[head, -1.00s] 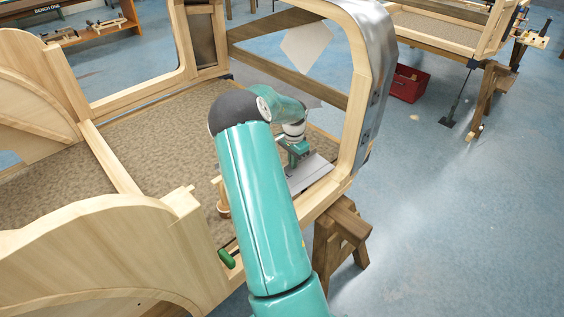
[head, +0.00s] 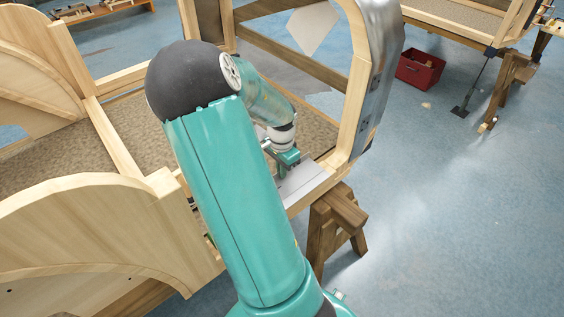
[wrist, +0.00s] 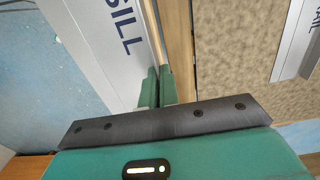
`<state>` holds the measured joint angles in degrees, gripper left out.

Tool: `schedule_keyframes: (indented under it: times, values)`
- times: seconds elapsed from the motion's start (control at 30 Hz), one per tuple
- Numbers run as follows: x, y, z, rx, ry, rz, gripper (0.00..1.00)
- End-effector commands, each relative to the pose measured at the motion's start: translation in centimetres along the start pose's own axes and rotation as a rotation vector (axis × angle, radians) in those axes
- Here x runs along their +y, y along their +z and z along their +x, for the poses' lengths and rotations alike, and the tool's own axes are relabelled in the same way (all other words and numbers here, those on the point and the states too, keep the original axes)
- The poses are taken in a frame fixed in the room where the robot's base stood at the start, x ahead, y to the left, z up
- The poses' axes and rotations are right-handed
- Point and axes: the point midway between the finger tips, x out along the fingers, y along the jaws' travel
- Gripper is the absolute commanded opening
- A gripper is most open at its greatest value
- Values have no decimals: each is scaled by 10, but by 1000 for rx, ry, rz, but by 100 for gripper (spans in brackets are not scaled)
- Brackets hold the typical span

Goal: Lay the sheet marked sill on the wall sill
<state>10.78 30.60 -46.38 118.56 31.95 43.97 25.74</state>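The grey metal sheet marked SILL (wrist: 112,42) fills the upper left of the wrist view. In the head view the sheet (head: 304,180) lies along the wall sill (head: 322,190), below and right of my gripper (head: 285,160). In the wrist view my gripper (wrist: 157,88) has its green fingers close together, apparently shut on the sheet's raised edge. A strip of the sill's pale wood (wrist: 180,45) shows right of that edge. I cannot tell whether the sheet touches the sill. My arm hides part of the frame behind it.
A second grey sheet, its lettering partly cut off (wrist: 298,45), is over the brown floor panel (wrist: 232,50). The metal-clad post (head: 375,85) rises just beyond the sill. A sawhorse (head: 335,225) stands below. A red box (head: 419,69) is on the open blue floor at right.

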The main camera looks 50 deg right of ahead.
Motion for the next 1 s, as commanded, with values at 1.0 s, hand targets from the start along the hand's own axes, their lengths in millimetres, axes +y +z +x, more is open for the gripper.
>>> schedule_keyframes:
  times: [1.0]
  values:
    - [-1, -1, 61, 0, 0, -2, 0]
